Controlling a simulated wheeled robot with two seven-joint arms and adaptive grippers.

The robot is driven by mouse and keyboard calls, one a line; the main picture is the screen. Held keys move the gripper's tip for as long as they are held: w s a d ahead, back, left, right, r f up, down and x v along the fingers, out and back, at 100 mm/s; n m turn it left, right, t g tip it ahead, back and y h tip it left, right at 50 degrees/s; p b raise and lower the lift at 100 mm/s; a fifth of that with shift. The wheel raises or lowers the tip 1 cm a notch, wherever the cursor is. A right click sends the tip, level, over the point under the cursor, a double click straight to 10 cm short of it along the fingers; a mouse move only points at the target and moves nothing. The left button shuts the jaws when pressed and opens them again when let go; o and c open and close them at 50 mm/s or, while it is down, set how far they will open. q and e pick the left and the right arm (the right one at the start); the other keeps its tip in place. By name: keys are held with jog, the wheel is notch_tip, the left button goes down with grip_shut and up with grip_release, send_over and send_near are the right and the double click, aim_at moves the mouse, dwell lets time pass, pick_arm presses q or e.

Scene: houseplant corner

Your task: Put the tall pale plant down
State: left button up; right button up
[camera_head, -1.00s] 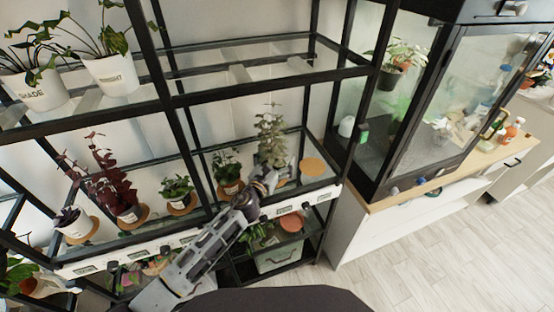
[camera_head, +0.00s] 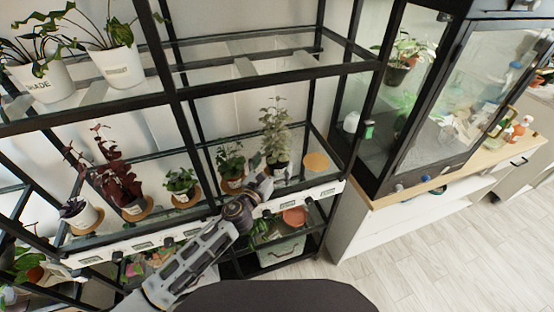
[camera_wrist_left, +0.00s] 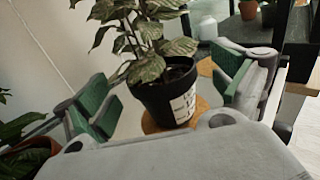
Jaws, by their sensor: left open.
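The tall pale plant (camera_head: 276,132) has mottled, pale leaves. It stands upright on the middle glass shelf of the black rack. In the left wrist view its dark pot (camera_wrist_left: 168,98) with a white label stands on a round cork mat (camera_wrist_left: 151,124). My left gripper (camera_head: 266,174) is in front of the pot, at the shelf's front edge. In the left wrist view its green-padded fingers (camera_wrist_left: 166,90) are spread wide, with the pot ahead between them and clear space on both sides. My right gripper is not in view.
An empty cork mat (camera_head: 316,161) lies right of the pale plant. A green plant (camera_head: 231,160) stands close on its left, with a small plant (camera_head: 181,181) and a red-leaved plant (camera_head: 120,183) beyond. Rack posts and the labelled shelf rail (camera_head: 300,198) border my arm.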

pick_arm(q)
jog(key=shift+s+a, duration=0.35)
jog(key=shift+s, duration=0.3)
jog(key=shift+s, duration=0.15)
dwell(0.5)
